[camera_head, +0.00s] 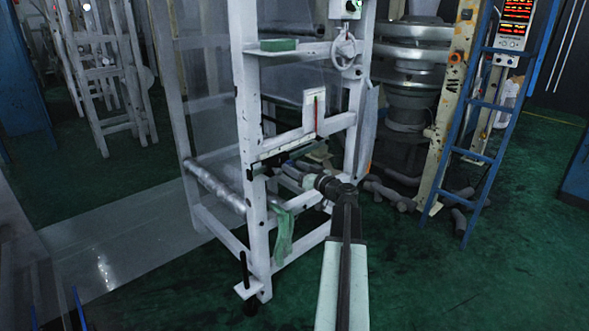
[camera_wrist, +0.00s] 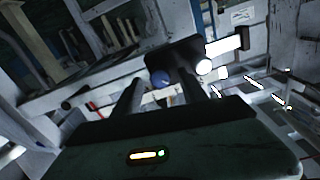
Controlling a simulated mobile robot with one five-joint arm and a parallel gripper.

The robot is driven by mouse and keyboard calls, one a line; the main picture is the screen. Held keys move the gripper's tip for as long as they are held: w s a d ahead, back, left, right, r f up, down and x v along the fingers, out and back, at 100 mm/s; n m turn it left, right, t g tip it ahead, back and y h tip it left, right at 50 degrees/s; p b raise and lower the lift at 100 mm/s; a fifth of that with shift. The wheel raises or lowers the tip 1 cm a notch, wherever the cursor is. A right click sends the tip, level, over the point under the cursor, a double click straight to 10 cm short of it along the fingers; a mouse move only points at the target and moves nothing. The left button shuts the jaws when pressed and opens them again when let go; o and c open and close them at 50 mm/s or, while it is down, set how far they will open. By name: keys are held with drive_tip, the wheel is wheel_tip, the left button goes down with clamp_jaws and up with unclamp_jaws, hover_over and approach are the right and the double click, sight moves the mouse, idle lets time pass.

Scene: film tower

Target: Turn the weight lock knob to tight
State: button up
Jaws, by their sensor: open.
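My gripper (camera_head: 278,166) reaches into the white frame of the film tower at mid height, beside a dark horizontal bar (camera_head: 262,158). In the wrist view, my gripper (camera_wrist: 160,80) is open, with its two dark fingers apart. A dark block (camera_wrist: 178,55) lies just ahead of the fingertips. A small blue round thing (camera_wrist: 161,78), perhaps the weight lock knob, shows between the fingertips at that block. I cannot tell whether the fingers touch it. The knob's tight or loose setting cannot be read. In the head view the knob is hidden or too small to make out.
White posts (camera_head: 255,200) and crossbars surround my gripper closely. A handwheel (camera_head: 343,52) is above, and green cloth (camera_head: 284,235) hangs below. A blue ladder (camera_head: 478,130) and metal machinery (camera_head: 412,60) stand to the right. The green floor in front is clear.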

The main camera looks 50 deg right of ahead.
clamp_jaws()
drive_tip(key=m, duration=0.9)
drive_tip(key=shift+d+p, duration=0.1)
drive_tip(key=shift+p, duration=0.2)
drive_tip(key=m, duration=0.4)
drive_tip(key=shift+m, duration=0.3)
drive_tip(key=shift+m+y, duration=0.3)
drive_tip(key=shift+m, duration=1.7)
